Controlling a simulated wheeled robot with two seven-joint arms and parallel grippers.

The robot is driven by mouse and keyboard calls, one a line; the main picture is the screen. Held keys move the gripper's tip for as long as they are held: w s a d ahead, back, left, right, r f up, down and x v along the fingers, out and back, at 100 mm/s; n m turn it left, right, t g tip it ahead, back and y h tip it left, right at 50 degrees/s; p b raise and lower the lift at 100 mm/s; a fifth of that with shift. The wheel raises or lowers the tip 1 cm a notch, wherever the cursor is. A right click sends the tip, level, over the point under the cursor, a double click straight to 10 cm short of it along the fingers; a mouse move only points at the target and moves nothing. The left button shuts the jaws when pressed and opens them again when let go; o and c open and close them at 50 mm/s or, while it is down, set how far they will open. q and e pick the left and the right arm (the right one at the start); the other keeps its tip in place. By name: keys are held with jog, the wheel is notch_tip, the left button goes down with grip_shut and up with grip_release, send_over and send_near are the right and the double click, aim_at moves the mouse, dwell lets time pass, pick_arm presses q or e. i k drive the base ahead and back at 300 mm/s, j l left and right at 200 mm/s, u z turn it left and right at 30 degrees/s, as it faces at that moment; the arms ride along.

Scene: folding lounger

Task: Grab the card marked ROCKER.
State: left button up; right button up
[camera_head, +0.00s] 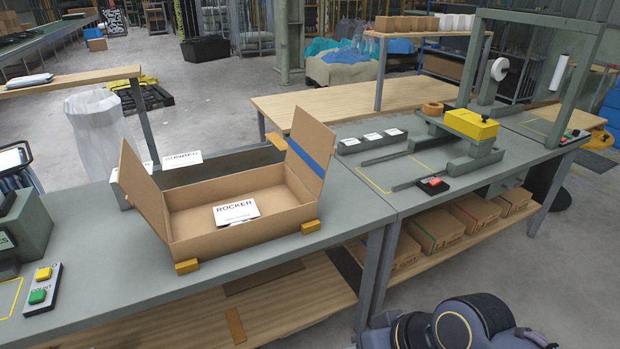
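The white card marked ROCKER (237,212) is at the open cardboard box (245,231), near the front of its inside. Its print faces up toward me, and its lower edge is close to the box's front wall. The box stands on the grey workbench (345,206) with flaps raised at its left and right ends. A second white card (182,158), which seems to read SUNBED, stands behind the box and is partly hidden by it. Neither of my grippers shows; only a dark, rounded part of my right arm is at the bottom right.
Yellow-brown blocks (187,266) sit at the box's corners. A button panel (42,289) lies at the bench's left. A yellow-topped press (470,124) and a red-button box (433,185) stand to the right.

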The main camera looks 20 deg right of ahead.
aim_at(239, 211)
jog(key=i+l+u, duration=0.35)
jog(key=l+u, duration=0.15)
jog(key=i+l+u, duration=0.2)
jog(key=l, duration=0.15)
jog(key=l+u, duration=0.25)
jog(key=i+l+u, duration=0.1)
jog(key=i, duration=0.2)
jog(key=i+l, duration=0.2)
jog(key=i+u, duration=0.05)
